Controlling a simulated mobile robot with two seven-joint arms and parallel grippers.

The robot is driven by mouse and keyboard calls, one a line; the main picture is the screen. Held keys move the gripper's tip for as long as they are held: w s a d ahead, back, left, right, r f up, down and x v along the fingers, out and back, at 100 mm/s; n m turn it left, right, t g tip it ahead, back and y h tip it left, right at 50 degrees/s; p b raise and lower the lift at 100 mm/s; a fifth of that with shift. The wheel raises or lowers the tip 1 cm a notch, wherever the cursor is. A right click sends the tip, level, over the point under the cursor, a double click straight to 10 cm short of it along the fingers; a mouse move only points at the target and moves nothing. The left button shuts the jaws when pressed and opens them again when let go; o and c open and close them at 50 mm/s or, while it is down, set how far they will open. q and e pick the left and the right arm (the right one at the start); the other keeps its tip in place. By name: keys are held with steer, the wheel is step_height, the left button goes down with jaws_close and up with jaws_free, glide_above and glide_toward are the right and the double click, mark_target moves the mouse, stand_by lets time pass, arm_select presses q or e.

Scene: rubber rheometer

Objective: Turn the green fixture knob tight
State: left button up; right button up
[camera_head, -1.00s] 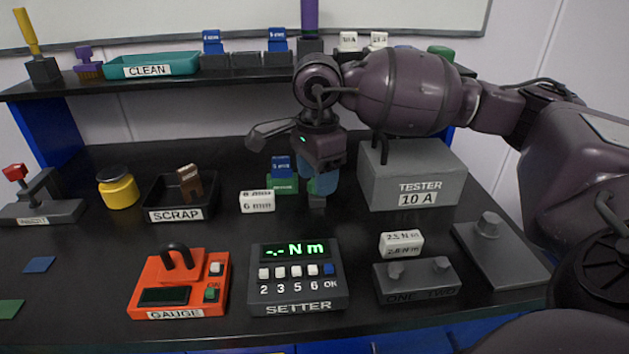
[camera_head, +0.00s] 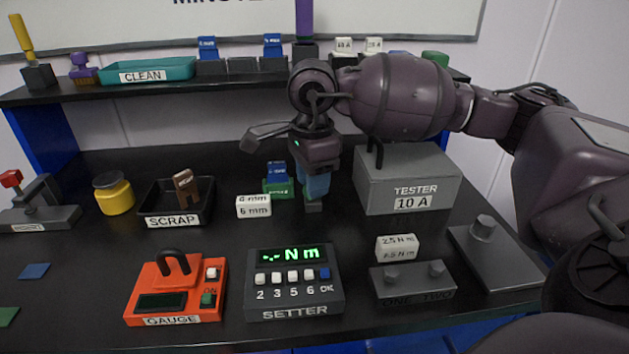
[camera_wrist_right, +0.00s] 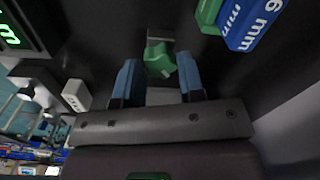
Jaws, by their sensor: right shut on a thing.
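My right gripper (camera_head: 314,190) points straight down at the middle of the table. In the right wrist view its two blue fingers (camera_wrist_right: 160,82) stand on either side of the green fixture knob (camera_wrist_right: 160,60), shut on it. The knob has a lobed shape and sits on a small grey base (camera_wrist_right: 163,44). In the head view the fingers hide the knob, and part of the dark grey fixture (camera_head: 313,206) shows below them. My left gripper is in neither view.
Just left of the gripper stands a green block (camera_head: 277,189) with a blue 6 mm piece (camera_head: 277,171). A white 6 mm block (camera_head: 254,206) lies nearby. The grey tester (camera_head: 405,180) stands to the right. The setter (camera_head: 294,298) and orange gauge (camera_head: 176,290) are in front.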

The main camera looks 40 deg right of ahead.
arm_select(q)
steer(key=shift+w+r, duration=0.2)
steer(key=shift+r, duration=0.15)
arm_select(e)
steer(key=shift+m, duration=1)
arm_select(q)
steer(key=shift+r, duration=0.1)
arm_select(e)
steer(key=m+p, duration=0.1)
steer(key=m, duration=0.1)
steer(key=shift+r+m, duration=0.1)
steer(key=shift+m, duration=0.3)
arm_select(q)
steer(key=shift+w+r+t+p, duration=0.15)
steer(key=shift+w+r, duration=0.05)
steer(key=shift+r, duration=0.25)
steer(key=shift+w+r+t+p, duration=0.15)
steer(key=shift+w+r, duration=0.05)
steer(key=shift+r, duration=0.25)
arm_select(e)
steer(key=shift+m, duration=0.9)
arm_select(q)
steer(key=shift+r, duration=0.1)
